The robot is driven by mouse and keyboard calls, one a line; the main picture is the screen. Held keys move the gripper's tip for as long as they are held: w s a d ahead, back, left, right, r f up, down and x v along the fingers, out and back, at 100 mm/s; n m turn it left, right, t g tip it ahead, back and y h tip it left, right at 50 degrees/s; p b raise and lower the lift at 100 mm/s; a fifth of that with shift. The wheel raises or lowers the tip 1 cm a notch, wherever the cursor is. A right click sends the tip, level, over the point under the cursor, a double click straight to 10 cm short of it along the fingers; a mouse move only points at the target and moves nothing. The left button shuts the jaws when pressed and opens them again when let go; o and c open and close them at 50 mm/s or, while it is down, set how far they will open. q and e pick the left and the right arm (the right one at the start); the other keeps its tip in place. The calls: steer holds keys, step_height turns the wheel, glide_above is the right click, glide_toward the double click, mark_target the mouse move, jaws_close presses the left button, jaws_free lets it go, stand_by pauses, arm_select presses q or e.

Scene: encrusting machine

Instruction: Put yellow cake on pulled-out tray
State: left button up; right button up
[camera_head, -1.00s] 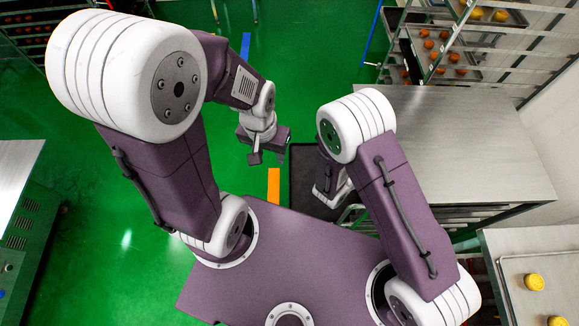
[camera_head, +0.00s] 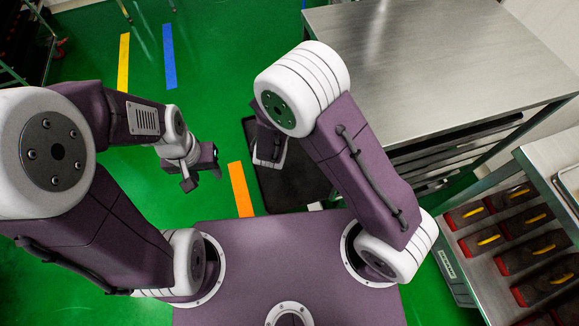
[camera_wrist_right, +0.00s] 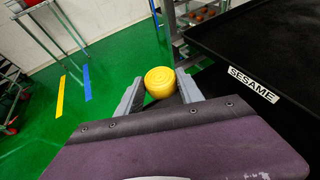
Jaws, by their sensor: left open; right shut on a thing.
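My right gripper (camera_wrist_right: 159,90) is shut on a yellow cake (camera_wrist_right: 159,78), a round, short cylinder held between its two grey fingers. In the head view my right arm hides this gripper and the cake. A black tray (camera_wrist_right: 235,45) with a white SESAME label (camera_wrist_right: 253,84) lies to the right of the cake in the wrist view. The cake is apart from it in the picture. In the head view a black tray (camera_head: 290,185) sticks out left of the steel cabinet, partly behind my right arm. My left gripper (camera_head: 204,180) is open and empty over the green floor.
A steel-topped cabinet (camera_head: 420,60) with stacked drawers stands at the right. A steel table (camera_head: 555,155) with several dark, yellow-handled items on its lower shelf (camera_head: 480,270) is at the lower right.

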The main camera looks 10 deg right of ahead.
steer(key=w+a+f+y+b, duration=0.1)
steer(key=f+b, duration=0.6)
steer(key=b, duration=0.1)
steer(key=w+a+f+n+y+b, duration=0.1)
steer(key=f+b, duration=0.6)
steer(key=b, duration=0.1)
steer(key=w+a+f+n+b, duration=0.1)
steer(key=f+b, duration=0.6)
steer(key=b, duration=0.1)
steer(key=shift+w+a+f+y, duration=0.25)
steer(key=shift+w+f+y, duration=0.05)
steer(key=shift+y, duration=0.1)
steer(key=shift+r, duration=0.2)
steer(key=shift+f, duration=0.15)
steer(key=o, duration=1.4)
